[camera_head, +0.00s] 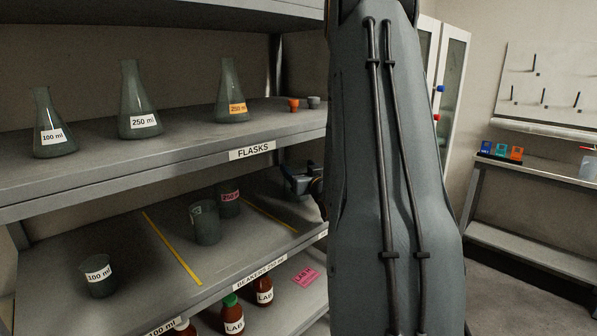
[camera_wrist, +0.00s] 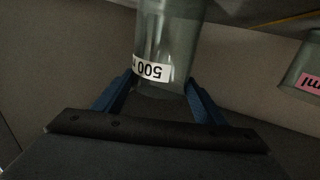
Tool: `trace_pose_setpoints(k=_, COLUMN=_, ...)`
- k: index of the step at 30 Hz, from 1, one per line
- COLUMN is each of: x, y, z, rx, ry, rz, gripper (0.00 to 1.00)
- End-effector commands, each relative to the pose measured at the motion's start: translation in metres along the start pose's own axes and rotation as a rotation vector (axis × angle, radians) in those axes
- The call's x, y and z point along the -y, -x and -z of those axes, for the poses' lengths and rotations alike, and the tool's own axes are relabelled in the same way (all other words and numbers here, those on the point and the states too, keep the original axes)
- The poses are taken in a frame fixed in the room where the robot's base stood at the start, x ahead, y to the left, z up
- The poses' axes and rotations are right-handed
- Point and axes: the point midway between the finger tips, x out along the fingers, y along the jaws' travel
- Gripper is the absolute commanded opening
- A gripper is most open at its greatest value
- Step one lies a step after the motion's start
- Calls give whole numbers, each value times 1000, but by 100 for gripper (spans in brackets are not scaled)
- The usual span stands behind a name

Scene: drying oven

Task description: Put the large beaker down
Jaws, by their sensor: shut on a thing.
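The large beaker (camera_wrist: 165,40) is clear grey glass with a white label reading 500, upside down in the wrist view. My gripper (camera_wrist: 150,92) has its blue fingers on either side of the beaker and is shut on it. In the head view my gripper (camera_head: 300,182) shows only partly, at the right of the middle shelf beside my arm; I cannot make out the held beaker there. Whether its base touches a surface cannot be told.
Yellow strips (camera_head: 172,248) divide the shelf. Flasks (camera_head: 138,102) stand on the shelf above, brown bottles (camera_head: 233,315) below.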

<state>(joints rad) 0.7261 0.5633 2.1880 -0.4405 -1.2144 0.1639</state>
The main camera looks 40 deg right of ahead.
Motion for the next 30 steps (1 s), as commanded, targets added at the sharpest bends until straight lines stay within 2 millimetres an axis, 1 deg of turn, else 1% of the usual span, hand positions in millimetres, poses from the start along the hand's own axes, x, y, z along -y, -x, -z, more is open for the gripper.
trace_pose_setpoints(k=3, x=0, y=0, z=1, rx=-1, ry=0, rz=0, gripper=20)
trace_pose_setpoints(k=7, x=0, y=0, z=-3, rx=-1, ry=0, rz=0, gripper=20)
trace_pose_setpoints(k=8, x=0, y=0, z=-3, rx=0, ry=0, rz=0, gripper=70)
trace_pose_setpoints(k=10, x=0, y=0, z=-2, rx=0, ry=0, rz=0, gripper=82)
trace_pose_setpoints(k=11, x=0, y=0, z=-2, rx=0, ry=0, rz=0, gripper=84)
trace_pose_setpoints(k=19, x=0, y=0, z=-2, rx=-1, ry=0, rz=0, gripper=84)
trace_pose_setpoints(k=22, x=0, y=0, z=2, rx=-1, ry=1, rz=0, gripper=84)
trace_pose_setpoints(k=26, x=-1, y=17, z=0, rx=-2, ry=0, rz=-2, gripper=84)
trace_pose_setpoints(k=30, x=-1, y=45, z=0, rx=-2, ry=1, rz=-3, gripper=84)
